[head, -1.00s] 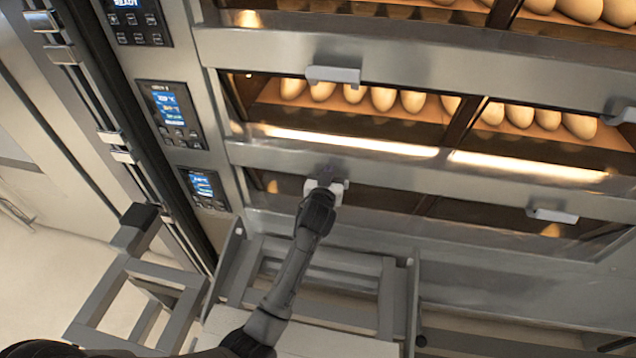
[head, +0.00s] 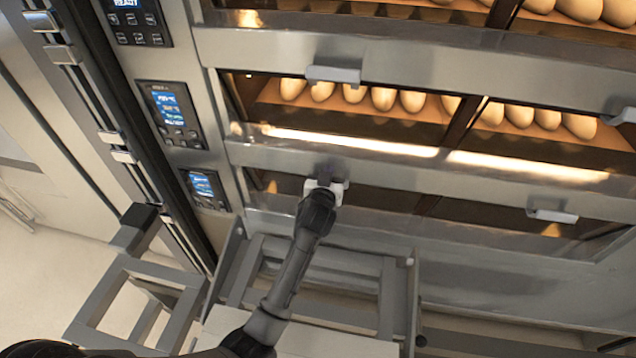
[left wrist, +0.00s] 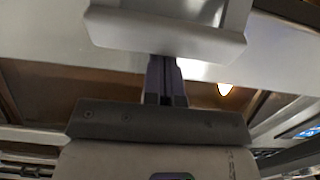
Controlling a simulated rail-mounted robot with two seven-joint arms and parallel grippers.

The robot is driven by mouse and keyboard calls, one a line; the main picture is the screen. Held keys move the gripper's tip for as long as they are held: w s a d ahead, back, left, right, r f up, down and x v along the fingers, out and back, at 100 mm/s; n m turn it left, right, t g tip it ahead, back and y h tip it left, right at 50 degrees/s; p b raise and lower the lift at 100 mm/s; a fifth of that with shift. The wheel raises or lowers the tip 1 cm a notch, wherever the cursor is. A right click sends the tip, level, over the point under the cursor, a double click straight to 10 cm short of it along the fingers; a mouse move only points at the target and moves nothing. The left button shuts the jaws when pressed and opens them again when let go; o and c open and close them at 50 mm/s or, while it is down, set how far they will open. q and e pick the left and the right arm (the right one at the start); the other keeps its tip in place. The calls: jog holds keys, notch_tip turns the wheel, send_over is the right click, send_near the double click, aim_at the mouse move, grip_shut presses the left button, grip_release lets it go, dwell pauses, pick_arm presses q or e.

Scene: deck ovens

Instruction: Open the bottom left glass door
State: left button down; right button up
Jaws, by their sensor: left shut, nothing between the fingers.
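The bottom left glass door (head: 385,197) is the dark left pane of the lowest oven deck, and it looks shut. Its pale handle (head: 339,188) is partly covered by my left gripper (head: 327,173) in the head view. In the left wrist view the handle (left wrist: 165,38) is a wide light-grey bar across the top. My left gripper's dark, purplish fingers (left wrist: 165,80) are shut with nothing between them. They point at the handle, and their tips pass out of sight at its lower edge. I cannot tell if they touch it. My right gripper is not in view.
The bottom right door has its own handle (head: 552,215). The deck above holds several loaves (head: 383,98) behind glass, with a handle (head: 333,74) over it. Control panels (head: 205,188) line the left side. A grey rack frame (head: 400,290) stands below the oven front.

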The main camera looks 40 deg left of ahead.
pick_arm(q)
jog(key=shift+f, duration=0.1)
jog(key=shift+s+f+b, duration=0.1)
jog(key=shift+f+b, duration=0.6)
jog(key=shift+f, duration=0.3)
notch_tip(320, 180, down, 2)
jog(key=shift+b, duration=0.65)
jog(key=shift+r, duration=0.3)
jog(key=shift+s+d+r+p, duration=0.1)
jog(key=shift+r+p, duration=0.05)
jog(key=shift+p, duration=0.25)
jog(key=r+p+v, duration=0.1)
jog(key=p+v, duration=0.3)
jog(key=v, duration=0.2)
jog(key=shift+s+d, duration=0.2)
jog(key=shift+s, duration=0.1)
